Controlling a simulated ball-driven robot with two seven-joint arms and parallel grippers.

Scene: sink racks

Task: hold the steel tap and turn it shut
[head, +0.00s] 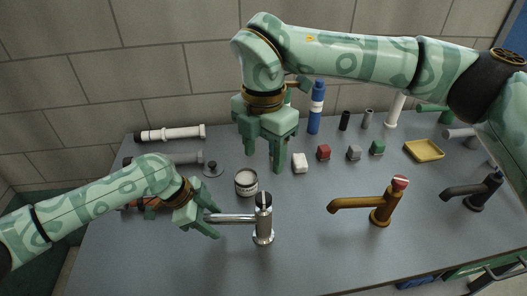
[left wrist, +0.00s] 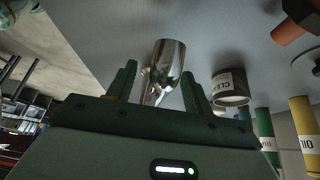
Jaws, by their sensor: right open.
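The steel tap (head: 263,225) stands upright near the front middle of the counter, its spout pointing left. Its top has a dark cap or handle whose setting I cannot tell. My left gripper (head: 216,220) is open at the spout's free end, with a finger on either side of it. In the left wrist view the shiny tap (left wrist: 164,70) shows between and beyond the two fingers (left wrist: 158,88), with a gap beside it. My right gripper (head: 265,158) is open and empty, pointing down behind the tap, over the back part of the counter.
A labelled can (head: 246,184) stands close behind the steel spout. A brown tap (head: 381,210) with a red-and-white top and a black tap (head: 477,194) stand to the right. Small blocks (head: 323,153), a blue bottle (head: 316,110) and a yellow tray (head: 424,151) are farther back. The front counter is mostly clear.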

